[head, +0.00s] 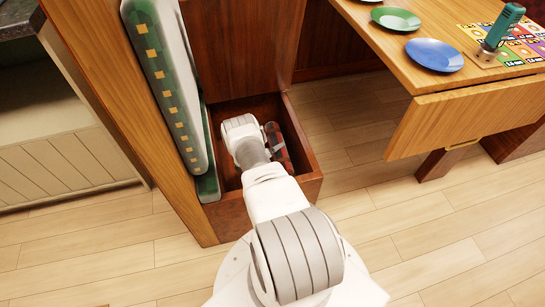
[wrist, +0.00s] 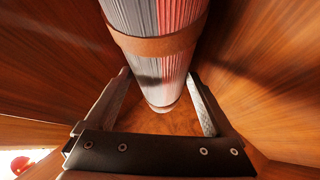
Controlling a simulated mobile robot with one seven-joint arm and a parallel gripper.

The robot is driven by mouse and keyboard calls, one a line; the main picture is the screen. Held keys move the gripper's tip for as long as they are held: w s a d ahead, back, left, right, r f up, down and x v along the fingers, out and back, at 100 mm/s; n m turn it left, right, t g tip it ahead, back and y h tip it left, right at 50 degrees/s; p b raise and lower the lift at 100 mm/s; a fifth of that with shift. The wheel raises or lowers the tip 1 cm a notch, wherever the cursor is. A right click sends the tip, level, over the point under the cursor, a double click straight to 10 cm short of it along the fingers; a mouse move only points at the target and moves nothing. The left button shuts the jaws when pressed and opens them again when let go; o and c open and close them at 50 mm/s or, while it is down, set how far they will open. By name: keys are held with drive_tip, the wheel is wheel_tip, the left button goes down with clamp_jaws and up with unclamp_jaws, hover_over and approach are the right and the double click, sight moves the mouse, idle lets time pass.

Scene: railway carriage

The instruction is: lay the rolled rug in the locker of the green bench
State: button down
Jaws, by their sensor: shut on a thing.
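The rolled rug (wrist: 155,45) is grey and red striped, with a brown strap around it. My gripper (wrist: 158,78) is shut on it, one finger on each side. In the head view my gripper (head: 268,140) is down inside the open locker (head: 304,160), and part of the rug (head: 278,146) shows beside it, close to the right wall. Wooden walls flank the rug in the wrist view. I cannot tell whether the rug touches the locker floor. The green bench cushion (head: 165,75) stands tipped up on the left of the locker.
A wooden table (head: 410,75) stands to the right, its hanging leaf (head: 465,118) facing me. It carries a green plate (head: 396,18), a blue plate (head: 434,54), a coloured mat (head: 530,45) and a green-handled tool (head: 503,25). The plank floor (head: 410,210) is clear.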

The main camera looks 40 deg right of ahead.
wheel_tip(320, 180, down, 3)
drive_tip(key=shift+f+b, duration=0.1)
drive_tip(key=shift+b, duration=0.45)
unclamp_jaws()
drive_tip(key=p+v, duration=0.3)
drive_tip(key=v, duration=0.4)
drive_tip(key=shift+d, duration=0.1)
drive_tip(key=shift+a+p, duration=0.3)
drive_tip(key=shift+a, duration=0.05)
